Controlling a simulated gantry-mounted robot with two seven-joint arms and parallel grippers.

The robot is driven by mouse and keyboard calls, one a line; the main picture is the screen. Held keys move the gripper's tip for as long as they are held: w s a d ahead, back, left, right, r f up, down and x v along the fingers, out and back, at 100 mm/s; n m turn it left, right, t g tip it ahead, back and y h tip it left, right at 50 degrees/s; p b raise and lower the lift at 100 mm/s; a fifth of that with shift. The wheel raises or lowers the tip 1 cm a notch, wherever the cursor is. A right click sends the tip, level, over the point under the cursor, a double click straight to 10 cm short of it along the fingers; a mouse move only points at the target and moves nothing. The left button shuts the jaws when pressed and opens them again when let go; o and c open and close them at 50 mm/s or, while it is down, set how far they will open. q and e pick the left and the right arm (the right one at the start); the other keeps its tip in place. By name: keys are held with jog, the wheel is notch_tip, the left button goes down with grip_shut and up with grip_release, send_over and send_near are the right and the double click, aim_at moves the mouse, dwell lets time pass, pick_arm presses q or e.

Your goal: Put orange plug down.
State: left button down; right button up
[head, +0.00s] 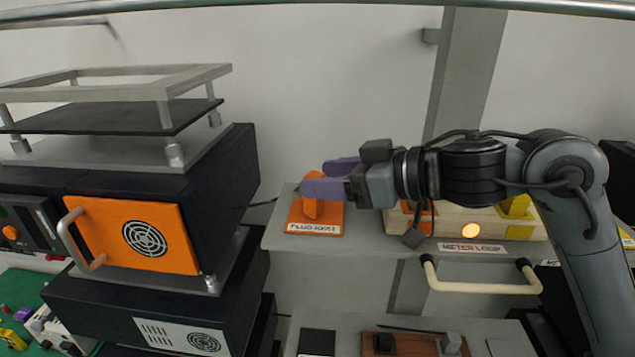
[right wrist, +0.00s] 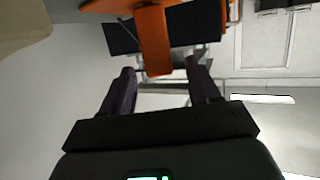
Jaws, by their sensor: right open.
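The orange plug (head: 311,208) stands on the orange base labelled PLUG REST (head: 332,222), on the grey shelf. My right gripper (head: 316,178) comes in from the right, its purple fingers at the plug's upper part and hiding some of it. In the right wrist view the plug (right wrist: 154,42) reaches in between the two open fingers (right wrist: 160,68), with gaps showing beside it. I cannot tell whether a finger touches it. My left gripper is in neither view.
A box labelled METER LOOP (head: 472,248) with a lit orange lamp stands on the shelf (head: 375,243), right of the rest, partly behind my right arm. A pale handle (head: 482,288) hangs below. A black unit with an orange door (head: 110,240) stands at left.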

jog(key=b+v, duration=0.3)
jog(key=v, duration=0.6)
jog(key=shift+d, duration=0.2)
jog(key=shift+s, duration=0.15)
